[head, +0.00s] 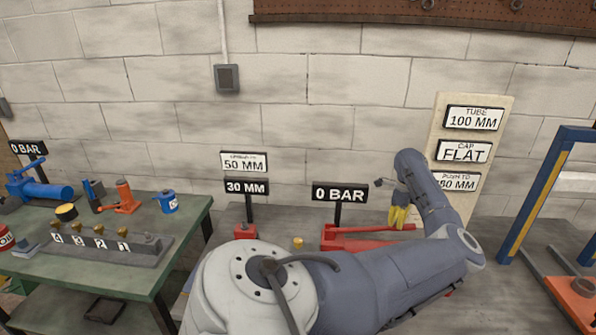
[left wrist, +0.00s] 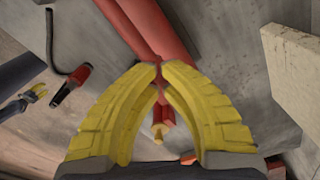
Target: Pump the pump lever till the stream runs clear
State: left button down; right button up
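The red pump (head: 335,242) sits on the grey bench under a sign (head: 340,193) reading 0 BAR. Its red pump lever (head: 372,229) runs to the right, nearly level. My left gripper (head: 398,216) has yellow fingers and is over the lever's right part. In the left wrist view the fingertips (left wrist: 161,70) come together in front of the red lever (left wrist: 135,22), and its end (left wrist: 159,113) shows between the fingers. Whether the fingers touch the lever is unclear. No stream is visible. My right gripper is not identifiable in either view.
A board with labels (head: 474,118) stands behind the gripper. A blue and yellow frame (head: 536,195) is at right. A green table (head: 180,208) with tools stands at left. A red and black tool (left wrist: 71,84) and a grey and yellow item (left wrist: 36,94) lie beside the lever.

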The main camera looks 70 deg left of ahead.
pick_arm(q)
jog(key=shift+d+r, duration=0.1)
jog(key=shift+r, duration=3.35)
